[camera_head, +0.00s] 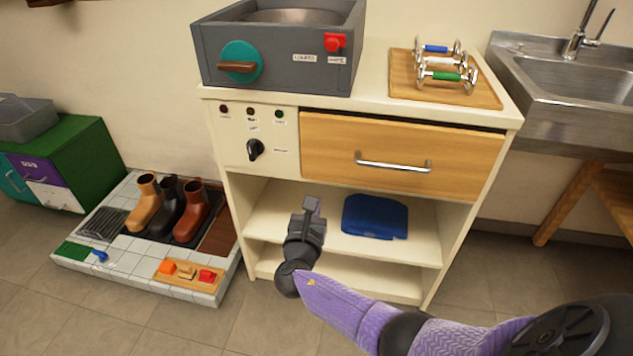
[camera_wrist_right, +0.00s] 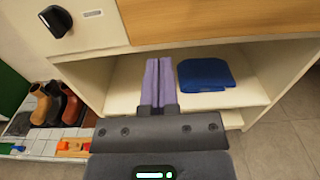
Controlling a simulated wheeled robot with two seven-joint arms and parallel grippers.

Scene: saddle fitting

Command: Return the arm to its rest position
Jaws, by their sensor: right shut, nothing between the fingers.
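My right arm comes in from the lower right in the head view, with a purple forearm sleeve. Its gripper (camera_head: 312,207) is in front of the open shelf of the cream cabinet (camera_head: 232,200). In the right wrist view the two purple fingers (camera_wrist_right: 158,82) lie together, shut and empty. A blue folded item (camera_head: 375,217) lies on the upper shelf to the right of the gripper, apart from it. It also shows in the right wrist view (camera_wrist_right: 205,74). My left gripper is not in view.
The wooden drawer (camera_head: 400,150) above the shelf is shut. A grey box with a teal knob (camera_head: 241,62) and a wooden board with dumbbell-shaped bars (camera_head: 490,92) stand on top. Boots (camera_head: 168,210) stand on a tiled platform (camera_head: 130,290) at left. A metal sink (camera_head: 560,110) is at right.

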